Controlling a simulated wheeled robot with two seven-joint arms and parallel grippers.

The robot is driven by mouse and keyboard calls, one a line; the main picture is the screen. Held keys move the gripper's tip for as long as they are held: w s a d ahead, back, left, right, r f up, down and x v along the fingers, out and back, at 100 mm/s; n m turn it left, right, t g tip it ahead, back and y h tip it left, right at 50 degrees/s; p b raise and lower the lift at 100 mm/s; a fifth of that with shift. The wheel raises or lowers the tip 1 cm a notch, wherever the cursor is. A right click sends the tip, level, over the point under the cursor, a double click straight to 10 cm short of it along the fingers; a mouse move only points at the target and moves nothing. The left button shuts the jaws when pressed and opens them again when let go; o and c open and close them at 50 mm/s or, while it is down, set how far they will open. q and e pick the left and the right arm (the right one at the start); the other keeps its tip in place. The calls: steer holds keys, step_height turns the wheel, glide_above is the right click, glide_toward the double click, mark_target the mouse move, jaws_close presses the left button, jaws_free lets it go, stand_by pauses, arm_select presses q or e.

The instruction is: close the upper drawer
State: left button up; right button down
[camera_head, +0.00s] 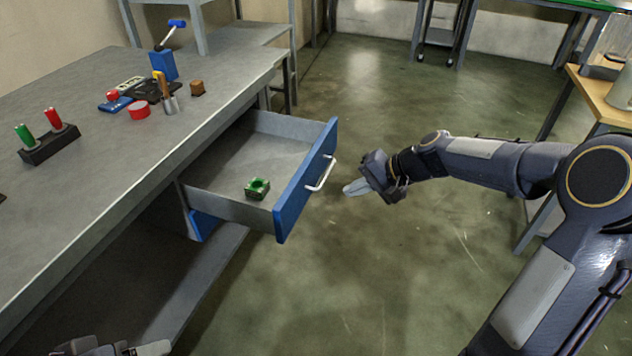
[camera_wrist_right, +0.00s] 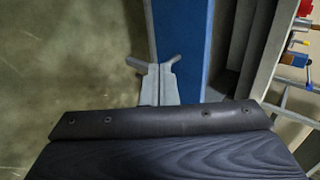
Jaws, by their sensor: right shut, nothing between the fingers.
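The upper drawer (camera_head: 240,160) is pulled out from under the workbench, with a blue front (camera_head: 305,180) and a pale bar handle (camera_head: 321,174). A small green object (camera_head: 257,188) lies inside it. My right gripper (camera_head: 348,190) is shut and empty, just right of the handle in the head view; I cannot tell whether it touches. In the right wrist view, the fingers (camera_wrist_right: 158,80) point at the blue drawer front (camera_wrist_right: 182,50). My left gripper (camera_head: 120,350) shows only partly at the bottom left edge; its jaw state is unclear.
A lower blue drawer front (camera_head: 203,225) shows beneath. The floor (camera_head: 400,270) right of the drawer is clear.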

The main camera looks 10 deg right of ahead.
mark_target(298, 201)
steer(key=x, duration=0.4)
steer(key=a+r+b+x, duration=0.1)
steer(key=x, duration=0.7)
steer(key=shift+w+a+r, duration=0.2)
steer(key=shift+w+r, duration=0.1)
steer(key=shift+w+a, duration=0.25)
steer(key=shift+a, duration=0.1)
arm_select(q)
steer(key=shift+s+f, duration=0.1)
steer(key=shift+f, duration=0.6)
